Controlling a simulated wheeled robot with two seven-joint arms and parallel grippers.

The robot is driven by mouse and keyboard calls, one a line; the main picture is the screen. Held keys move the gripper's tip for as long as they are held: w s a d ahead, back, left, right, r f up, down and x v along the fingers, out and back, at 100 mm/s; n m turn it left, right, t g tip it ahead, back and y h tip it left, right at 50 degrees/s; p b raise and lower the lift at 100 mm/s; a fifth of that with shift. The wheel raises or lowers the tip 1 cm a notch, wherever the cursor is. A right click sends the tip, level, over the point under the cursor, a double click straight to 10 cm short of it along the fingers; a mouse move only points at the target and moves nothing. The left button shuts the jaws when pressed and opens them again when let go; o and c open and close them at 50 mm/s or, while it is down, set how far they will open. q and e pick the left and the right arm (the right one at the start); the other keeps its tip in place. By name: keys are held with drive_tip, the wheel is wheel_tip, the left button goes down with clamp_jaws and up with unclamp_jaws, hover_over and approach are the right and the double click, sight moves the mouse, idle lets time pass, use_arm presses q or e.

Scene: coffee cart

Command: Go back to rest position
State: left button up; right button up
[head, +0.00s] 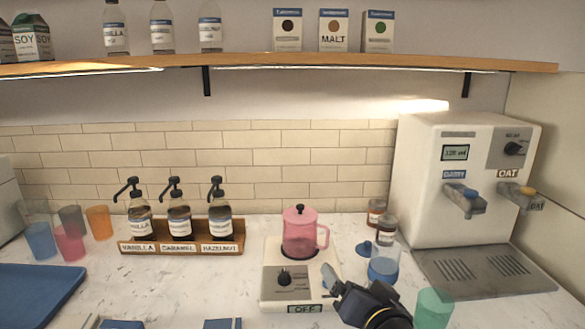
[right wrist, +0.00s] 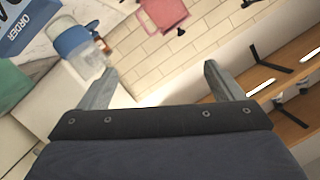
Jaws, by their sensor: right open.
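My right gripper (head: 331,278) is low in the head view, in front of the counter's right half. It is open and holds nothing. In the right wrist view its two fingers (right wrist: 159,70) stand wide apart with nothing between them. In the head view it overlaps the right edge of the white hot plate (head: 272,303), whose display reads OFF. A pink lidded pitcher (head: 299,240) stands upright on that plate; the pitcher also shows in the right wrist view (right wrist: 165,12). My left gripper is not in view.
A clear cup with blue content (head: 383,268) and a green cup (head: 433,309) stand close to my right gripper. A white dispenser (head: 425,180) is at the right. A syrup rack (head: 180,248), several colored cups and a blue tray (head: 35,290) are at the left. A shelf (head: 300,62) hangs above.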

drive_tip(key=s+d+f+g+p, duration=0.1)
drive_tip(key=s+d+f+g, duration=0.2)
drive_tip(key=s, duration=0.4)
drive_tip(key=s+d+f+n+g+p, duration=0.1)
drive_tip(key=s+d+f+g, duration=0.1)
drive_tip(key=s, duration=0.6)
drive_tip(key=s+d+f+n+g+p, duration=0.1)
drive_tip(key=s+d+f+g, duration=0.2)
drive_tip(key=s, duration=0.4)
drive_tip(key=shift+s+d+f+g+y, duration=0.3)
drive_tip(key=shift+d+g+y, duration=0.1)
drive_tip(key=shift+d+g, duration=0.55)
